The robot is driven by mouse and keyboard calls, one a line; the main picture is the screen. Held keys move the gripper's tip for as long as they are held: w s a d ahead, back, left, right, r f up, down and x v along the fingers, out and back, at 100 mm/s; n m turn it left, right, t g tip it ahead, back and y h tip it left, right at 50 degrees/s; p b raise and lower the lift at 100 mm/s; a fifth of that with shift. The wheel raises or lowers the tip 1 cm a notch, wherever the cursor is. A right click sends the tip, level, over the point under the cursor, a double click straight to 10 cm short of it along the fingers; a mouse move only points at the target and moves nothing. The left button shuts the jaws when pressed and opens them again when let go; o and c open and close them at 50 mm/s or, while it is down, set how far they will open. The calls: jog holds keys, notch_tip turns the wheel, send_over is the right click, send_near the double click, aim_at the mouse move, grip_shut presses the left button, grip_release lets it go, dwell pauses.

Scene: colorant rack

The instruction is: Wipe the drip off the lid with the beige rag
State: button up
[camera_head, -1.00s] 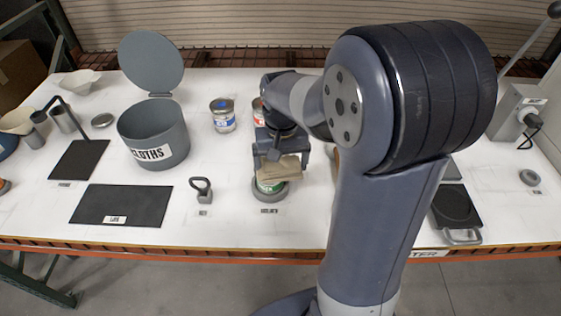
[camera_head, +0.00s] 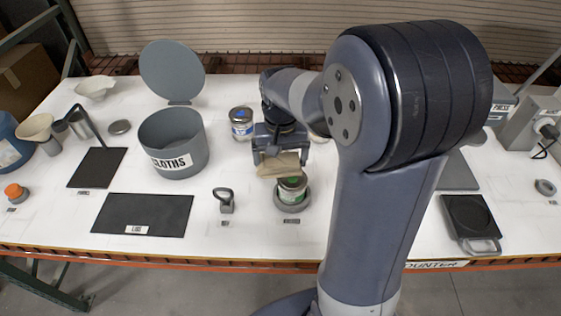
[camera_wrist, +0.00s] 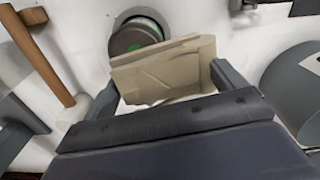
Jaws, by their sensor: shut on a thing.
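My gripper (camera_head: 280,160) is shut on the beige rag (camera_head: 284,168), which hangs folded between its fingers. In the wrist view the rag (camera_wrist: 170,68) spans the gap between both fingers. A small can (camera_head: 292,190) with a green band stands upright in a grey ring holder (camera_head: 292,204), just in front of and below the rag. Its dark lid (camera_wrist: 130,40) shows in the wrist view with bright green along one side; I cannot tell whether that green is the drip. The rag overlaps the can's edge in view, and contact is unclear.
A grey open bin marked CLOTHS (camera_head: 172,145) stands to the left, its lid raised. A blue-labelled can (camera_head: 241,124) stands behind left. A small grey handled block (camera_head: 225,202) and a dark mat (camera_head: 143,214) lie left of the ring. A wooden-handled tool (camera_wrist: 42,55) shows in the wrist view.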

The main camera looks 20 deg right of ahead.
jog(key=shift+r+p, duration=2.1)
jog(key=shift+r, duration=0.65)
